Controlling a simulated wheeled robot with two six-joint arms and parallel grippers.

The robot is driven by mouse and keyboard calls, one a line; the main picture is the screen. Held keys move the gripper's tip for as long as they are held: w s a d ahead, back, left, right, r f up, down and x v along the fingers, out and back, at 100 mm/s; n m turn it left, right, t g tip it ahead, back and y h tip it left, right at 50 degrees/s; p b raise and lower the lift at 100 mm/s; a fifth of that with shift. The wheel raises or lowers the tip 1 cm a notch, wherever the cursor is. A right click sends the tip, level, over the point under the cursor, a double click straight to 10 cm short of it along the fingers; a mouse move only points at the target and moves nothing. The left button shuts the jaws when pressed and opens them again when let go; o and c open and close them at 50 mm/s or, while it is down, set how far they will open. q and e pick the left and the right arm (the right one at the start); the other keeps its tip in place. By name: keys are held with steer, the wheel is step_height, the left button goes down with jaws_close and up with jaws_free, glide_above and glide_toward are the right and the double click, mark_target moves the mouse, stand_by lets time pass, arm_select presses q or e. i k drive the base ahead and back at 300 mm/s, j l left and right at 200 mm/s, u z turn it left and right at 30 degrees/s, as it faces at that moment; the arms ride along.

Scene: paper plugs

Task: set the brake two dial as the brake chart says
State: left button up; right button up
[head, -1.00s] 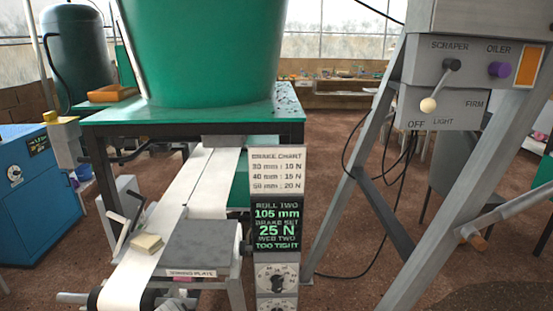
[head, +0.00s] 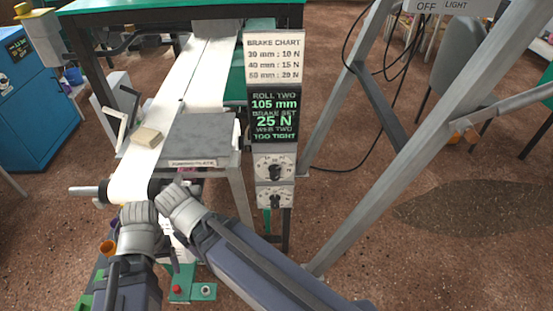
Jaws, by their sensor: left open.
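The brake chart (head: 274,60) is a white plate at the top of a grey post. It reads 30 mm 10 N, 40 mm 15 N, and a last line ending in 20 N; its first digits are small. Below, a dark display (head: 274,115) reads roll two 105 mm, brake set 25 N, web two too tight. Under it are an upper dial (head: 271,167) and a lower dial (head: 275,197) with black knobs; their labels are too small to read. My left gripper (head: 138,213) is open, left of the dials. My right gripper (head: 178,194) is nearer them; its jaws are unclear. Neither touches a dial.
A grey joining plate (head: 198,135) stands left of the post, beside white paper webs (head: 160,125) with a tan block (head: 146,136) on them. A slanting grey frame leg (head: 400,160) stands to the right. Floor (head: 340,205) is open between post and leg.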

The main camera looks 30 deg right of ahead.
mark_target(275, 176)
steer(key=z, duration=0.4)
steer(key=k+z, duration=0.15)
steer(key=z, duration=0.2)
steer(key=l+z, duration=0.1)
steer(key=z, duration=0.3)
steer(key=k+z, duration=0.1)
steer(key=z, duration=0.3)
